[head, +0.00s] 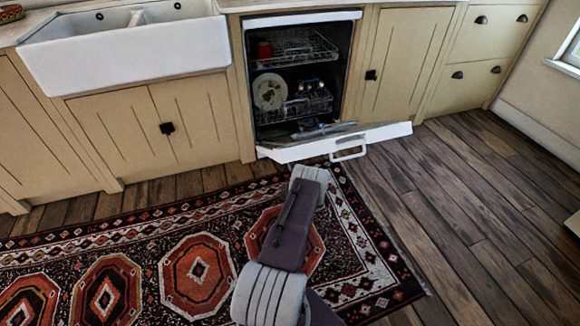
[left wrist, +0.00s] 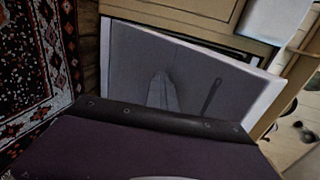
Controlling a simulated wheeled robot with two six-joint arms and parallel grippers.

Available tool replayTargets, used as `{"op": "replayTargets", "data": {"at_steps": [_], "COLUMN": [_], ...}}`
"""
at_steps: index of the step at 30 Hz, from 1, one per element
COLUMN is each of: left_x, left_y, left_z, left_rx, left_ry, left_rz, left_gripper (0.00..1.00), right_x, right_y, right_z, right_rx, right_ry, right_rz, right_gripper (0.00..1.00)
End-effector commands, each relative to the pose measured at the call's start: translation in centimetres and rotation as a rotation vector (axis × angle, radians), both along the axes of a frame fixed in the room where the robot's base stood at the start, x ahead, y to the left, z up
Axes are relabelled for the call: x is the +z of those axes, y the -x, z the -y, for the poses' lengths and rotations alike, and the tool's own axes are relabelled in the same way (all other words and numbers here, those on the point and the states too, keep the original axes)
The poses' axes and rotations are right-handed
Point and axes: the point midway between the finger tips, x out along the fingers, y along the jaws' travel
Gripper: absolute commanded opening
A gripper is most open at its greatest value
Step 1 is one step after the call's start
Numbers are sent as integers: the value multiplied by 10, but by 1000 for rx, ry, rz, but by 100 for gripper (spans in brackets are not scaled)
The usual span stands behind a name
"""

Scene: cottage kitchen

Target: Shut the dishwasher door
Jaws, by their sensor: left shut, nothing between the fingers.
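The dishwasher (head: 348,40) stands open under the counter in the head view, its racks showing inside. Its door (head: 285,154) is lowered outward, with a white edge and a white bar handle (head: 349,150) at the front. I cannot tell its exact angle. My arm reaches from the bottom of the head view to just before the door; its gripper is hidden there. In the left wrist view, my left gripper (left wrist: 161,76) is shut and empty, in front of the door's grey, white-bordered panel (left wrist: 235,80). I cannot tell whether it touches. My right gripper is not in view.
The lower rack (head: 308,104) holds a plate (head: 269,91); a red item (head: 264,50) sits in the upper rack. Beige cabinets (head: 405,60) flank the dishwasher. A patterned rug (head: 130,235) covers the floor at left and centre.

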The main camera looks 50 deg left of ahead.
Motion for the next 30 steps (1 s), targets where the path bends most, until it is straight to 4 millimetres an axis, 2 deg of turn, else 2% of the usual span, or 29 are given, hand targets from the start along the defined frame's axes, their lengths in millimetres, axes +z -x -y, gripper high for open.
{"op": "replayTargets", "data": {"at_steps": [1,3,15,18,26,30], "left_x": [19,33,102,110,106,107], "left_y": [-6,-9,-23,-25,-23,-28], "left_z": [-5,-11,-43,-48,-48,-62], "left_rx": [-4,-5,-6,-6,-5,-1], "left_ry": [-16,-22,-50,-53,-45,-49], "left_rz": [13,15,27,27,22,28], "left_gripper": [0,0,0,0,0,0], "right_x": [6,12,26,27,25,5], "right_y": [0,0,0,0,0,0], "right_z": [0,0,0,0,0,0], "right_rx": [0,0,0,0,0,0], "right_ry": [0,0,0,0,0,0], "right_rz": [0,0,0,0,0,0], "right_gripper": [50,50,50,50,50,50]}}
